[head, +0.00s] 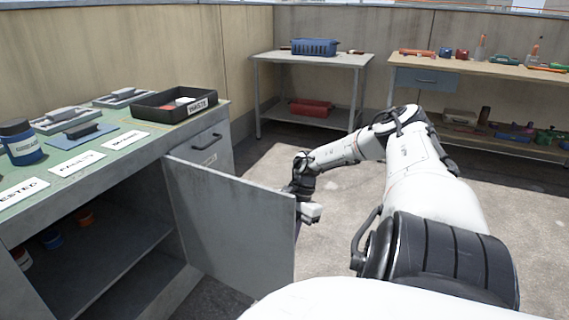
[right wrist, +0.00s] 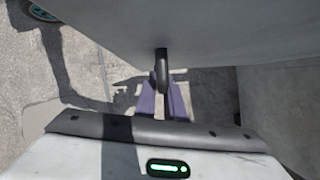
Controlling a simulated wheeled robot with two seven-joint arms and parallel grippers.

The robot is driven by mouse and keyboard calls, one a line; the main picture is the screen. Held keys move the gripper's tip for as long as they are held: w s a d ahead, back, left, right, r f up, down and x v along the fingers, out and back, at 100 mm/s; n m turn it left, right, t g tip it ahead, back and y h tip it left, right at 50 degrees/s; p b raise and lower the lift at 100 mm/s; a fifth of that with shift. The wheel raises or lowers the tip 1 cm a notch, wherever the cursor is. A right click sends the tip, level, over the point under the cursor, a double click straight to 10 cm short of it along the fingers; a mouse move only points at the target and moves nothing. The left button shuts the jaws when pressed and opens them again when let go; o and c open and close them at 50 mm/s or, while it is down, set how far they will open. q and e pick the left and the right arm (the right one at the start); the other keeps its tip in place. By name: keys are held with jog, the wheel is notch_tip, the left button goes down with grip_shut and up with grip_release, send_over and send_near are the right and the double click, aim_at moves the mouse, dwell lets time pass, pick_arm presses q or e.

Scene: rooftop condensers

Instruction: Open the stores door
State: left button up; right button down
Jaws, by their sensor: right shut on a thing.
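The grey stores door (head: 236,225) stands swung well out from the cabinet under the green-topped bench in the head view. The cabinet's inside (head: 95,245) shows, with a shelf and a few small containers. My right gripper (head: 302,212) is at the door's free edge, its fingers mostly hidden behind the door. In the right wrist view, the purple fingers (right wrist: 165,100) are shut on the dark door handle (right wrist: 162,62), which sticks out from the door's face (right wrist: 200,25). My left gripper is not in view.
A drawer (head: 207,145) is beside the door's hinge side. Two tables (head: 310,59) stand at the back. The floor (head: 330,260) beyond the door is clear.

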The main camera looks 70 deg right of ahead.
jog(key=c, duration=1.8)
grip_release()
jog(key=shift+c, duration=0.2)
